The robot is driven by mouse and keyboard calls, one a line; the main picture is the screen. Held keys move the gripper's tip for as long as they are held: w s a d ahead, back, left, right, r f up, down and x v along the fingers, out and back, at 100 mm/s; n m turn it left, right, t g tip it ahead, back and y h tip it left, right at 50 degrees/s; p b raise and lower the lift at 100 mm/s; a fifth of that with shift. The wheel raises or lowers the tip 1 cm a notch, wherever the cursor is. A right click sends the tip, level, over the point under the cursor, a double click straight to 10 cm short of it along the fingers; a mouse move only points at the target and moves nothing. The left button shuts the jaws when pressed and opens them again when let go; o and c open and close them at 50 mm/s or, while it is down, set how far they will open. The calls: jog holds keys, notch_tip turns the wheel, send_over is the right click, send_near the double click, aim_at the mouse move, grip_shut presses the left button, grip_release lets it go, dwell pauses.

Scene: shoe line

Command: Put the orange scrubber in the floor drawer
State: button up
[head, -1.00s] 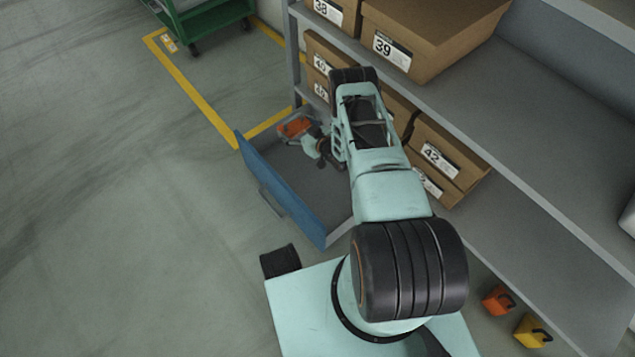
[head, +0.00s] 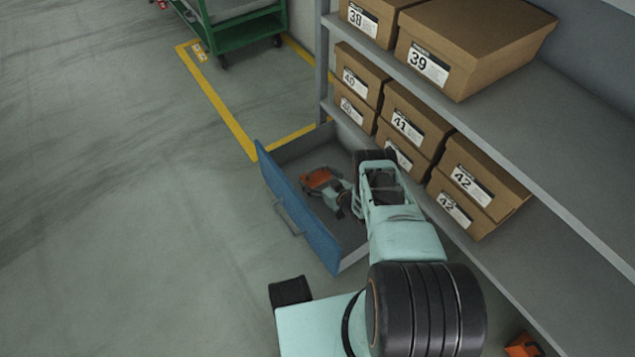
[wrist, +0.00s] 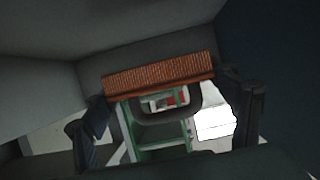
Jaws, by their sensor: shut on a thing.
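The floor drawer (head: 283,200) is pulled open under the shelf, with a blue front and a grey inside. The orange scrubber (head: 315,178) shows inside the drawer's outline in the head view, towards its far end. In the wrist view the scrubber (wrist: 160,76) shows a brown-orange bristled strip and a dark loop handle. My gripper (head: 338,193) is shut on the scrubber, and its two dark fingers (wrist: 168,112) stand either side of the handle. I cannot tell whether the scrubber touches the drawer bottom.
Shelving with numbered shoe boxes (head: 407,126) rises beside and above the drawer. A green cart (head: 245,35) stands at the back, behind a yellow floor line (head: 222,105). Open floor lies left of the drawer. Another orange object (head: 522,346) is at the lower right.

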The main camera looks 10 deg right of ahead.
jog(key=shift+f, duration=0.7)
jog(key=shift+f, duration=0.1)
jog(key=shift+f, duration=0.5)
jog(key=o, duration=1.2)
jog(key=shift+c, duration=0.2)
